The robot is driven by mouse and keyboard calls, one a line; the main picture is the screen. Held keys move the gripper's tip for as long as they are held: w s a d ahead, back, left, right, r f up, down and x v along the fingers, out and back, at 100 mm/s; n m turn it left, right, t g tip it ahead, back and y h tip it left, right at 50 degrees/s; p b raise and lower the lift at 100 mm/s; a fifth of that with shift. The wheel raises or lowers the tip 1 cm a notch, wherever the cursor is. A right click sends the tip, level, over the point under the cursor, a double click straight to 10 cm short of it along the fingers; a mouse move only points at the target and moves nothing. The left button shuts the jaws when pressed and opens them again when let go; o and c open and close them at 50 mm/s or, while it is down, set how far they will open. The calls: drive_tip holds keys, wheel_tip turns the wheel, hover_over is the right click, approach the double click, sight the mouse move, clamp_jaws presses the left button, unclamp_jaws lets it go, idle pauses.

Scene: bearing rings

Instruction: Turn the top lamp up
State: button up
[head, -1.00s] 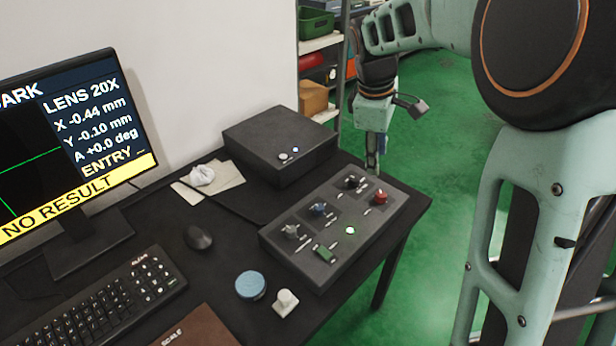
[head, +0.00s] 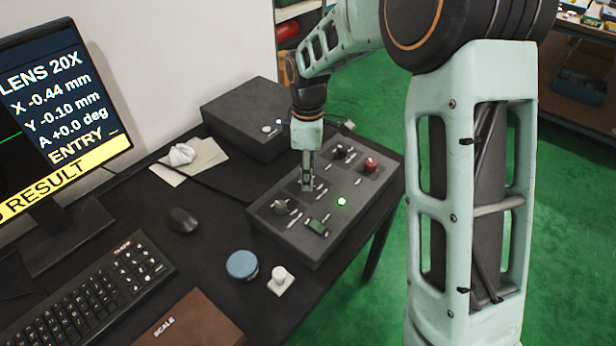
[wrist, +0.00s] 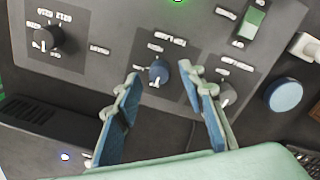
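A blue knob (wrist: 159,72) with a pale pointer shows in the wrist view. My gripper (wrist: 161,80) is open, its fingertips either side of the blue knob in that view; contact is not visible. In the head view my gripper (head: 307,187) points down over the panel and hides this knob. A black knob (wrist: 46,39) and a grey knob (wrist: 227,93) sit to either side.
The panel also has a red knob (head: 371,164), a green switch (head: 317,226) and a lit green light (head: 341,202). A dark box (head: 246,122) stands behind. A blue puck (head: 242,265) and a white piece (head: 281,280) lie in front. The monitor (head: 60,120) reads NO RESULT.

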drive_tip(key=shift+f, duration=0.7)
clamp_jaws()
